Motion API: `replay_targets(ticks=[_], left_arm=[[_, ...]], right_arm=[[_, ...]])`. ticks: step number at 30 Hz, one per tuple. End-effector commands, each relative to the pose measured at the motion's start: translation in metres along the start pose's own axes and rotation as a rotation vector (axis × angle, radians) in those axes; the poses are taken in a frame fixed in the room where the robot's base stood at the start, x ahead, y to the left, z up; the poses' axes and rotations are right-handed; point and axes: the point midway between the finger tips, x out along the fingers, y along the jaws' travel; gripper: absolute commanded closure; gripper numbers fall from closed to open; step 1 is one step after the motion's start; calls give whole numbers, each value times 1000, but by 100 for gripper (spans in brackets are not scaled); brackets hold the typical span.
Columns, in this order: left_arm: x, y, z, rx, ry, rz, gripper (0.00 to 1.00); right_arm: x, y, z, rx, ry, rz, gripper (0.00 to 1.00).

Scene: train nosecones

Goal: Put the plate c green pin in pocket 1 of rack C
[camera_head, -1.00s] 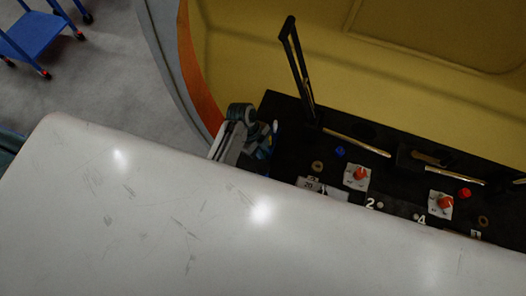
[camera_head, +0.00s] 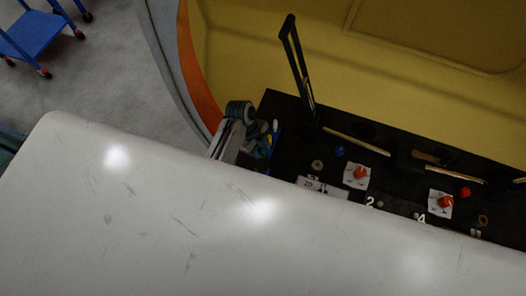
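My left gripper (camera_head: 262,146) is small and partly hidden at the left end of the black console, beside a blue item with a yellow part. Its fingers cannot be made out, so I cannot tell whether it is open or shut, or holding anything. My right gripper is not in view. I cannot make out a green pin, plate C, rack C or pocket 1. A large scratched white surface (camera_head: 150,215) hides the whole near side.
The black console (camera_head: 400,205) carries red knobs (camera_head: 360,173) on white plates, a blue knob (camera_head: 340,151), numbers 2 and 4, and an upright black lever (camera_head: 297,65). A yellow wall (camera_head: 420,70) stands behind. A blue cart (camera_head: 35,33) stands on the grey floor.

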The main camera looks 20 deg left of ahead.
Motion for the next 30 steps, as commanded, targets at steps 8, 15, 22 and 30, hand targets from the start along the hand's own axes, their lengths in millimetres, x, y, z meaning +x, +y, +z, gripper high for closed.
replay_targets(ticks=[8, 15, 22, 30], left_arm=[[-57, -1, 2, 2, -3, -5, 64], [-98, -1, 1, 0, -1, -3, 64], [-110, 0, 0, 0, -1, -1, 64], [-110, 0, 0, -1, 0, -1, 64]], right_arm=[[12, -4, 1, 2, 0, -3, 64], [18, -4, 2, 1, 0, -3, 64], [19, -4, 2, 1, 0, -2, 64], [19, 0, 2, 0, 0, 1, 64]])
